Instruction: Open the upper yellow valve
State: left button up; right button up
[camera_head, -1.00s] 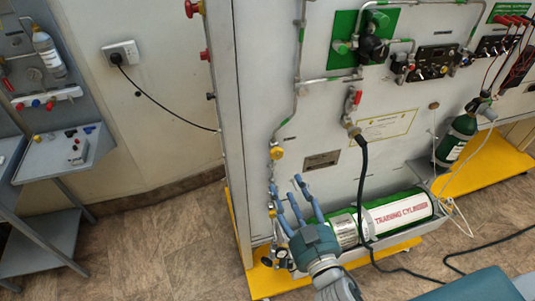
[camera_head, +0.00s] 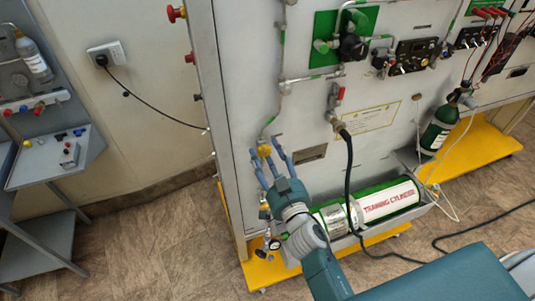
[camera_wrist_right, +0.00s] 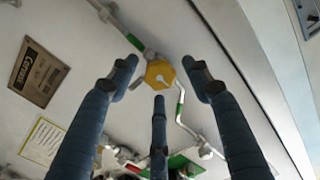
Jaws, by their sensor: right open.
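The upper yellow valve (camera_head: 265,151) is a small knob on the pipe at the left of the grey panel. It is partly hidden behind my right fingers in the head view. In the right wrist view the valve (camera_wrist_right: 159,74) shows as a yellow hexagonal knob with a pale centre. My right gripper (camera_head: 267,147) is open, its three blue fingers pointing at the valve. In the wrist view the fingers (camera_wrist_right: 160,80) spread left, right and below the knob; contact cannot be told. My left gripper is not in view.
A green and white training cylinder (camera_head: 388,201) lies at the panel's base, right of my arm. A black hose (camera_head: 349,180) hangs from the red-handled valve (camera_head: 336,96). A small dark green cylinder (camera_head: 438,130) stands to the right. Floor is clear at left.

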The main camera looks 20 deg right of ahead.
jog(key=c, duration=1)
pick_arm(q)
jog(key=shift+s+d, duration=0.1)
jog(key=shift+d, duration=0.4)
pick_arm(e)
jog(key=shift+c, duration=0.8)
